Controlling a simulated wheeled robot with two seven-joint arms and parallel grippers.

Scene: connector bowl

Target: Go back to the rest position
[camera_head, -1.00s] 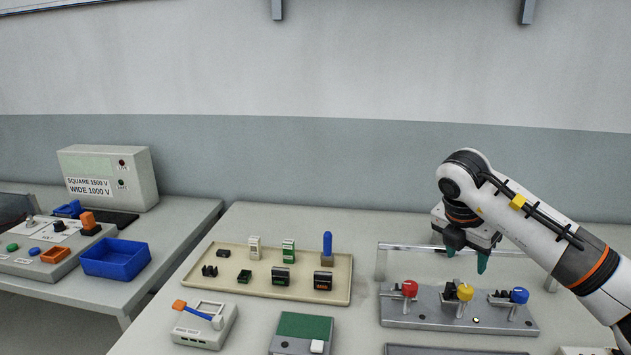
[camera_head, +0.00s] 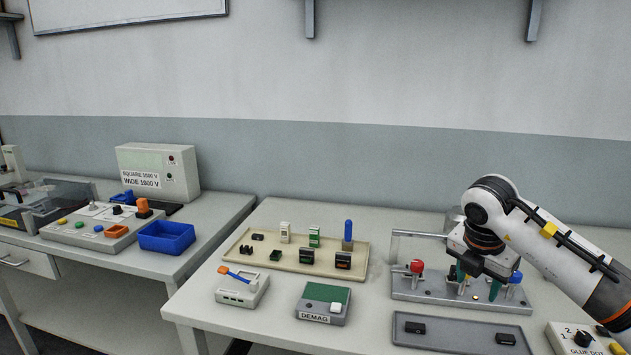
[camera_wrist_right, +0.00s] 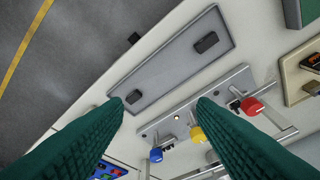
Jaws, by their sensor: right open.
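My right gripper (camera_head: 478,283) hangs in front of the grey lever plate (camera_head: 412,292) at the right of the table, its two green fingers apart with nothing between them. In the right wrist view the open fingers (camera_wrist_right: 160,104) frame the lever plate (camera_wrist_right: 165,124) and part of a grey tray. The red knob (camera_head: 417,266) is clear in the head view; the blue knob (camera_head: 516,277) shows beside a finger. The yellow knob is hidden there but shows in the wrist view (camera_wrist_right: 197,134). I cannot tell the fingers' exact height above the plate. My left gripper is not in view.
A beige tray (camera_head: 240,262) with several connectors lies mid-table. A grey tray (camera_head: 462,331) holds two black parts. A DEMAG box (camera_head: 323,303) and a tester (camera_head: 242,288) stand in front. A blue bin (camera_head: 166,236) sits on the left table. A transparent guard stands behind the levers.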

